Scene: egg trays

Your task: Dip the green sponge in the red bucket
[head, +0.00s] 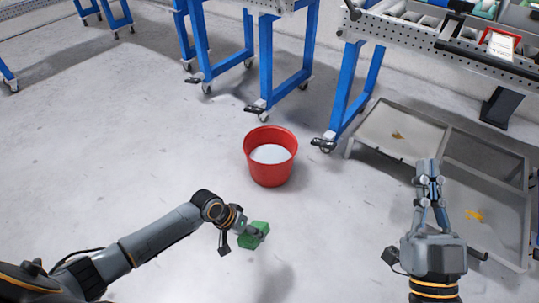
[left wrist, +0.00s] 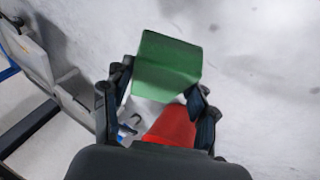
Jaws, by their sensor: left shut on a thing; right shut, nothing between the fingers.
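The green sponge (head: 253,235) is in my left gripper (head: 248,232) in the head view, held in front of and below the red bucket in the picture. In the left wrist view the sponge (left wrist: 167,64) sits between the two fingers of the left gripper (left wrist: 160,88). The red bucket (head: 270,171) stands upright on the floor with whitish contents inside. Part of the bucket (left wrist: 172,126) shows beyond the sponge in the left wrist view. My right gripper (head: 428,172) is shut and empty at the right, over the grey trays.
Large grey trays (head: 352,152) with yellow-orange spots stand low at the right. Blue-legged wheeled tables (head: 265,65) stand behind the bucket. A perforated bench (head: 420,38) with bins is at the upper right. The floor (head: 110,130) to the left is clear.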

